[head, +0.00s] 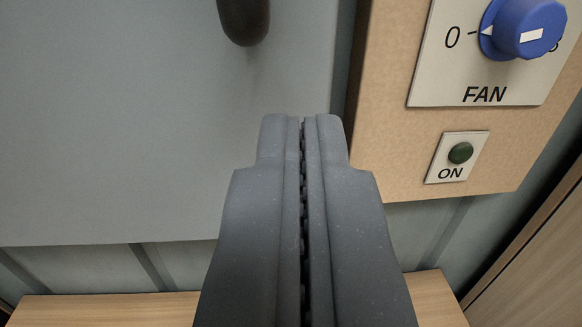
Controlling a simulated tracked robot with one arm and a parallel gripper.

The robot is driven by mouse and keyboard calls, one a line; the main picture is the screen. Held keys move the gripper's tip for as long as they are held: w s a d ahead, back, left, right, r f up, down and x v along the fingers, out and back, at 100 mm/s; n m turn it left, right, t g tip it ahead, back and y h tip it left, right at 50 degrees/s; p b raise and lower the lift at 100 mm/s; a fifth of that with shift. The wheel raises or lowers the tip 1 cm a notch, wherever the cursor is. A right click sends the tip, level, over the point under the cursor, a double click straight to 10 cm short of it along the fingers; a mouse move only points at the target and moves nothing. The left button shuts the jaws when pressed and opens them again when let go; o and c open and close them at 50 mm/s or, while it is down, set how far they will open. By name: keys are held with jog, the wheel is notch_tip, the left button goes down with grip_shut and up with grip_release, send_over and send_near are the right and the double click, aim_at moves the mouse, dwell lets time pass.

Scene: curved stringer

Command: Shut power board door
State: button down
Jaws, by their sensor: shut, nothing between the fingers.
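A flat grey panel (120,120), which looks like the power board door, fills the left half of the head view. A dark rounded handle (244,20) sits at its top and is cut off by the picture edge. My gripper (302,120) is shut and empty, pointing up in the middle of the view. Its tips appear below and right of the handle, near the panel's right edge. I cannot tell whether they touch the panel. The panel's top and left edges are out of view, and I cannot tell how far the door stands open.
A tan board (400,150) stands to the right, past a narrow strip beside the grey panel. It carries a blue FAN knob (515,28) pointing at 0 and a dark green ON light (460,153). A wooden surface (100,309) runs along the bottom.

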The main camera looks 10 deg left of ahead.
jog(key=s+d, duration=0.2)
jog(key=s, duration=0.6)
jog(key=w+a+r+m+g+h+b, duration=0.1)
jog(key=w+a+r+h, duration=0.2)
jog(key=r, duration=1)
jog(key=w+a+r+m+h, duration=0.1)
jog(key=a+r+h, duration=0.25)
jog(key=r, duration=0.85)
jog(key=s+a+r+y, duration=0.1)
jog(key=s+a+r, duration=0.6)
jog(key=a, duration=0.3)
jog(key=s+a+r+g+y+b, duration=0.1)
jog(key=s+a+r+y, duration=0.1)
jog(key=s+a+r, duration=0.5)
jog(key=s+a, duration=0.2)
jog(key=a, duration=0.2)
jog(key=shift+a+r, duration=0.15)
